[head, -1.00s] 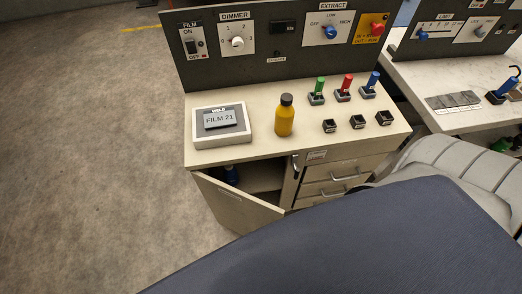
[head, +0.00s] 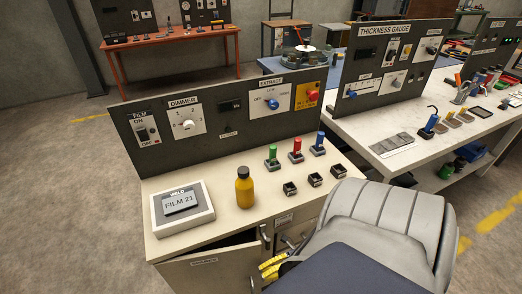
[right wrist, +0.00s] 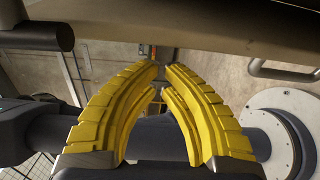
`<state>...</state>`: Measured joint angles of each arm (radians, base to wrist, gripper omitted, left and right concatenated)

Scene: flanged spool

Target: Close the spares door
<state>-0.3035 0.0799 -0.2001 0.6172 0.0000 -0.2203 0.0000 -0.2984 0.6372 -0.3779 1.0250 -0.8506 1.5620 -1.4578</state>
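The spares door (head: 205,272) is a beige panel with a small label, low on the front of the cabinet in the head view. It stands open, swung out from the cabinet, with a dark gap above its top edge; its lower part is cut off by the frame. My right gripper (head: 272,267), with yellow fingers, is just right of the door's free edge; I cannot tell if they touch. In the right wrist view its fingertips (right wrist: 160,68) nearly meet, with nothing clearly held between them. My left gripper is not in view.
Drawers with handles (head: 290,240) are right of the door. Open floor (head: 60,210) lies left.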

